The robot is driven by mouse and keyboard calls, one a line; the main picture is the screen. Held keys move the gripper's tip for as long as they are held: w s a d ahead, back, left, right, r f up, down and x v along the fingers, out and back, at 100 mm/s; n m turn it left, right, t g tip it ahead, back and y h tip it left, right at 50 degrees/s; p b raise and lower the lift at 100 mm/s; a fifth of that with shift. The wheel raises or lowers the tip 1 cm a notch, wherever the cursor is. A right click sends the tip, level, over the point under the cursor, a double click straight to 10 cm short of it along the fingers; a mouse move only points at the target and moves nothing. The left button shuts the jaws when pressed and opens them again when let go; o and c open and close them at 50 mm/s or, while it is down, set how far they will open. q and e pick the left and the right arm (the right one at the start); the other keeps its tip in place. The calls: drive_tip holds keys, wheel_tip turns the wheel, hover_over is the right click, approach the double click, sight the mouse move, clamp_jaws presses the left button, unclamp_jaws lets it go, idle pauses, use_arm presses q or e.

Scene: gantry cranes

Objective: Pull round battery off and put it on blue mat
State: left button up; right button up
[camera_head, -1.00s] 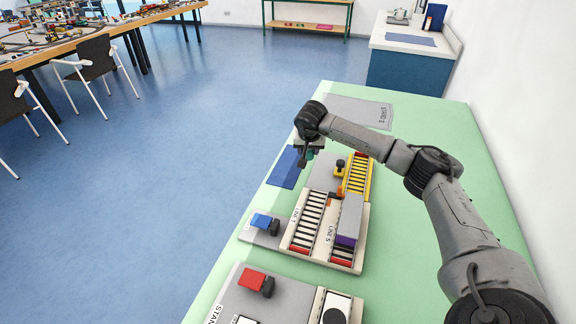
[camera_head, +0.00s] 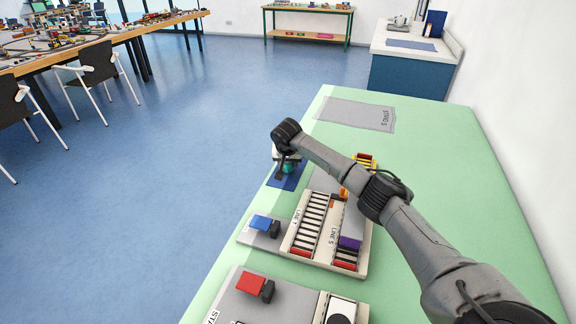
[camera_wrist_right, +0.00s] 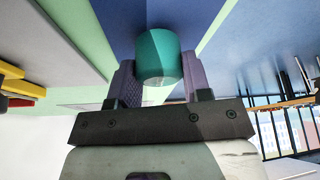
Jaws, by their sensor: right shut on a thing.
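The round battery is a teal cylinder (camera_wrist_right: 160,57) and sits between the two fingers of my right gripper (camera_wrist_right: 157,80) in the right wrist view. In the head view, my right gripper (camera_head: 286,166) is at the table's left edge, shut on the battery, of which a little teal (camera_head: 291,168) shows. The blue mat (camera_head: 288,183) lies flat on the green table, below the gripper and partly hidden by it. The mat also fills the area behind the battery in the wrist view (camera_wrist_right: 118,22). Whether the battery touches the mat I cannot tell. My left gripper is not in view.
Nearer stand the roller lines (camera_head: 310,222), a blue block (camera_head: 261,222), a purple block (camera_head: 349,243) and a red block (camera_head: 250,282). A yellow roller piece (camera_head: 366,160) is partly behind my arm. A grey labelled sheet (camera_head: 357,114) lies farther back. The right of the table is clear.

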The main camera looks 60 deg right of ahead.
drive_tip(key=shift+f, duration=0.3)
drive_tip(key=o, duration=0.8)
drive_tip(key=shift+f, duration=0.15)
drive_tip(key=shift+c, duration=0.2)
drive_tip(key=shift+o, duration=1.3)
drive_tip(key=shift+r, duration=0.4)
drive_tip(key=p+v, duration=0.4)
drive_tip(key=v, duration=0.7)
drive_tip(key=shift+r, duration=0.3)
